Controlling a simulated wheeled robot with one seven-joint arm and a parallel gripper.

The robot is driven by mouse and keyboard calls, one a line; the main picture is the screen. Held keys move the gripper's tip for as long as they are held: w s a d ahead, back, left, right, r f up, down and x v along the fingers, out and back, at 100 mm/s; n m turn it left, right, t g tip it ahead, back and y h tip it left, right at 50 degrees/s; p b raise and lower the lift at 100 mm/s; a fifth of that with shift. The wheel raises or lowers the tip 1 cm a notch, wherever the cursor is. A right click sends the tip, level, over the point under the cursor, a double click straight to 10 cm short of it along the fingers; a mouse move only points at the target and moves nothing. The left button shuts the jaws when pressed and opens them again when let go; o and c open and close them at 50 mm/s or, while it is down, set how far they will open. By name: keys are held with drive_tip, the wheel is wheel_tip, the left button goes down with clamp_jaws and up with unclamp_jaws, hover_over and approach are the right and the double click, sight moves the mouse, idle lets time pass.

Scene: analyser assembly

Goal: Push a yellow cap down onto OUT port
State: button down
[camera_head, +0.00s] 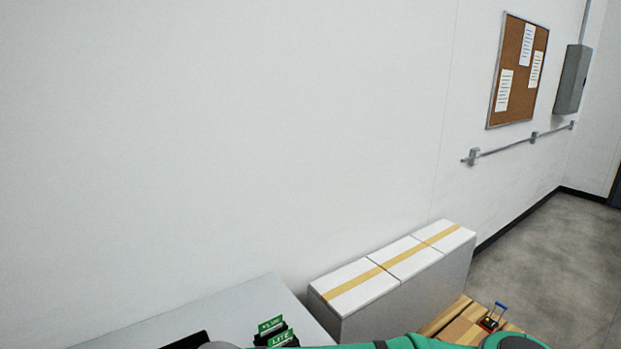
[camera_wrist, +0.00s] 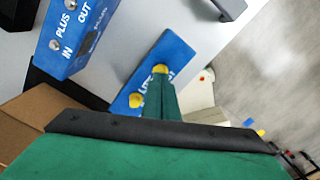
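In the wrist view, a blue unit (camera_wrist: 180,52) with white lettering, partly hidden, lies on the light bench. One yellow cap (camera_wrist: 160,69) is on its upper part and a second yellow cap (camera_wrist: 136,101) on its lower left part. My gripper (camera_wrist: 163,80) is green, its fingers together in one narrow wedge, the tip at the upper cap. I cannot tell whether it touches the cap. The fingers cover part of the unit, and I cannot read a port label beside either cap. Another blue unit (camera_wrist: 75,35), marked PLUS, IN and OUT, shows grey ports without caps.
A dark grey handle (camera_wrist: 228,8) rises at the top of the wrist view. A brown cardboard box (camera_wrist: 22,125) is at left. In the head view, a white box row with a yellow stripe (camera_head: 405,275) stands by the wall, near green label cards (camera_head: 270,325) on the bench.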

drive_tip(key=shift+f, duration=0.65)
idle(0.9)
drive_tip(key=shift+r, duration=3.05)
